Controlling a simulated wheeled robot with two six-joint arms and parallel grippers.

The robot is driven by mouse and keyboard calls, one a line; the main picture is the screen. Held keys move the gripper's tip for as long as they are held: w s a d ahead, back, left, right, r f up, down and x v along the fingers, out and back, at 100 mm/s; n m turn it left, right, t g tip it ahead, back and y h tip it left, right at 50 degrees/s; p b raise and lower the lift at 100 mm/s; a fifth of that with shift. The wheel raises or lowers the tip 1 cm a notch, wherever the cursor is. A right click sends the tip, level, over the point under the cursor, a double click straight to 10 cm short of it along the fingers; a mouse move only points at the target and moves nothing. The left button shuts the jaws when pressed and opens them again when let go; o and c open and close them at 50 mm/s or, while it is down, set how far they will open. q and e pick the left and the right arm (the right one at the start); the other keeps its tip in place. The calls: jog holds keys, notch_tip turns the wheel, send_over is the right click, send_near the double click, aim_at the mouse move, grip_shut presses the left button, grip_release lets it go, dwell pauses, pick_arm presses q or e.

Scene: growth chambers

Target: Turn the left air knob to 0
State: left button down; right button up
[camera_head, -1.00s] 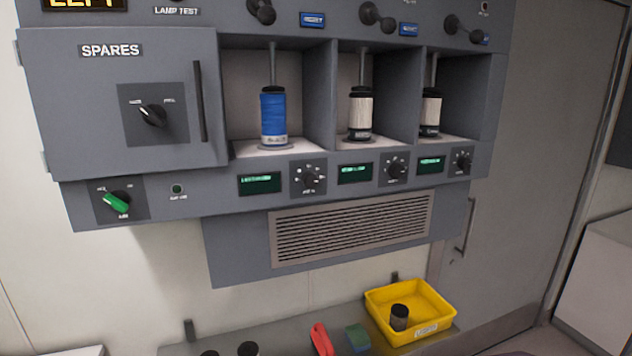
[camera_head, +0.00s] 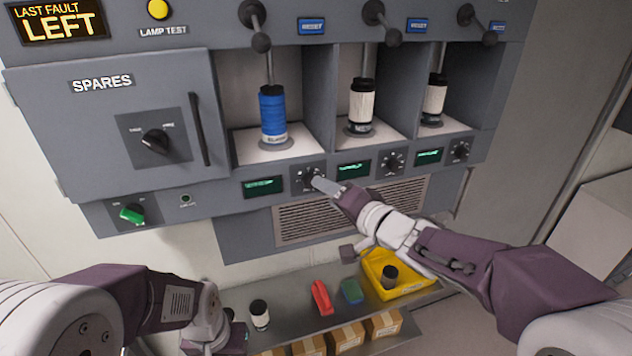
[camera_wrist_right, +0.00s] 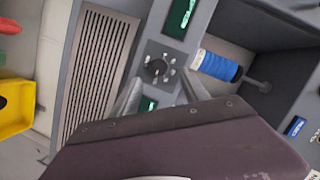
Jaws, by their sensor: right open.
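The left air knob (camera_head: 309,178) is the black dial below the blue canister, right of a green display. It also shows in the right wrist view (camera_wrist_right: 157,68), where its dial marks are too small to read. My right gripper (camera_head: 326,187) is directly in front of this knob in the head view. In the right wrist view its two fingers (camera_wrist_right: 160,92) are spread apart, with the knob just beyond the gap between them; contact cannot be told. My left gripper (camera_head: 215,342) hangs low at the left, near the shelf, its jaws unclear.
Two similar dials, the middle (camera_head: 392,162) and right one (camera_head: 460,150), sit along the same panel. The blue canister (camera_head: 272,115) stands in the bay above. A vent grille (camera_head: 300,222) is below. A yellow bin (camera_head: 405,285) stands on the shelf (camera_head: 240,296).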

jog(key=x, duration=0.6)
jog(key=shift+w+f, duration=0.1)
jog(key=shift+w, duration=0.1)
grip_shut()
